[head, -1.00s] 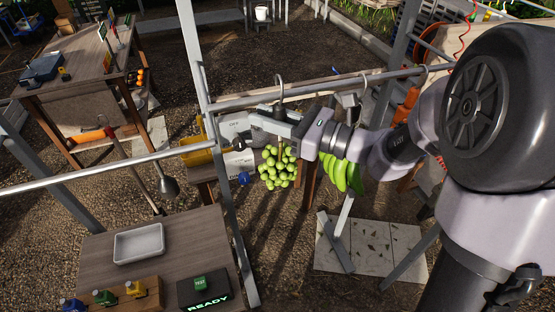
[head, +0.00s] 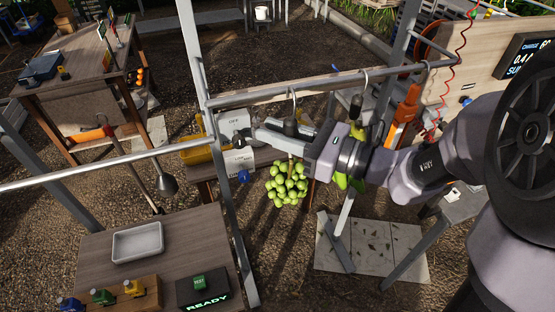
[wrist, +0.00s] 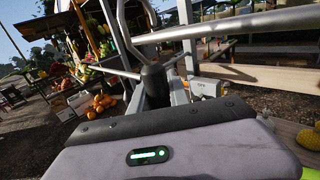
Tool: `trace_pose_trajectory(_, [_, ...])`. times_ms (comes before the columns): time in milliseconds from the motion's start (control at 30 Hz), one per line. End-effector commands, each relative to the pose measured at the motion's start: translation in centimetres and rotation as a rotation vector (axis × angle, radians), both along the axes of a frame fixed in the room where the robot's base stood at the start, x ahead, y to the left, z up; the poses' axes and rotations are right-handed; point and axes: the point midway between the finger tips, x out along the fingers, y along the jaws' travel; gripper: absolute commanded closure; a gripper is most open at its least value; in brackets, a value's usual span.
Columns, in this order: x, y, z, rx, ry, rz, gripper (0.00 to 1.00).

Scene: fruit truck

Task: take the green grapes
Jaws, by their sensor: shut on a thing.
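The bunch of green grapes (head: 286,185) hangs below my gripper (head: 287,130) in the head view. A metal hook (head: 293,98) with a dark lower part rises above the bunch to the rail (head: 325,86). My gripper is shut at the top of the bunch, around its dark hanger. In the wrist view the hook (wrist: 121,30) and dark knob (wrist: 153,76) show above my gripper, near the rail (wrist: 235,24); the grapes are hidden there. Whether the hook still bears on the rail, I cannot tell.
Green bananas (head: 349,183) hang just right of the grapes, partly behind my arm. An upright post (head: 215,150) stands left. A wooden table (head: 190,240) with a grey tray (head: 138,242) and a READY box (head: 204,290) is at lower left.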

Motion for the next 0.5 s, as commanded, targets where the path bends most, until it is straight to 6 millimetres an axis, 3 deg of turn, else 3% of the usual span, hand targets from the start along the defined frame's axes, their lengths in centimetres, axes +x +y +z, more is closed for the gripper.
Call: trace_pose_trajectory(500, [-4.6, -1.4, 0.0, -0.001, -0.002, -0.003, 1.00])
